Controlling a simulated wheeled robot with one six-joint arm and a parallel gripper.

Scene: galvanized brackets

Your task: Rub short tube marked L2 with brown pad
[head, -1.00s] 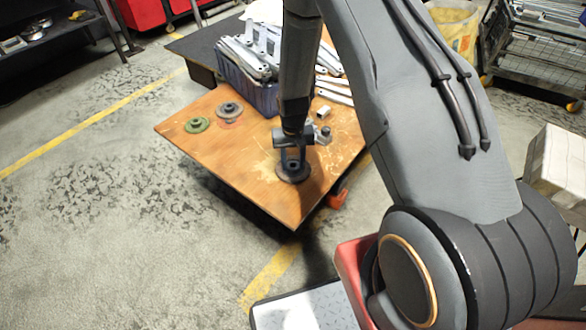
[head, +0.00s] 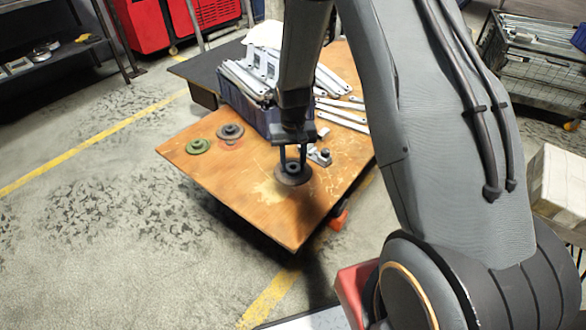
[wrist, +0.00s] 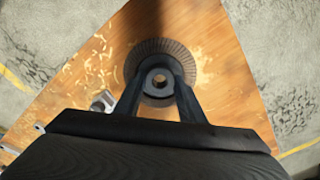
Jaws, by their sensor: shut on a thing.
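My gripper (head: 292,164) is shut on the hub of a round, dark brownish pad (head: 293,176), over the right part of the wooden table top. In the wrist view the fingers (wrist: 160,84) stand either side of the hub, and the ribbed disc (wrist: 152,48) spreads around it. I cannot tell whether the pad touches the table. A small metal fitting (head: 320,157) lies just right of the pad. No L2 mark is readable on either.
A green pad (head: 197,147) and a dark grey pad (head: 230,131) lie at the left of the wooden table (head: 245,200). A blue crate (head: 236,103) of metal brackets stands behind, with loose flat strips (head: 345,120) to its right. The table's front left is bare.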

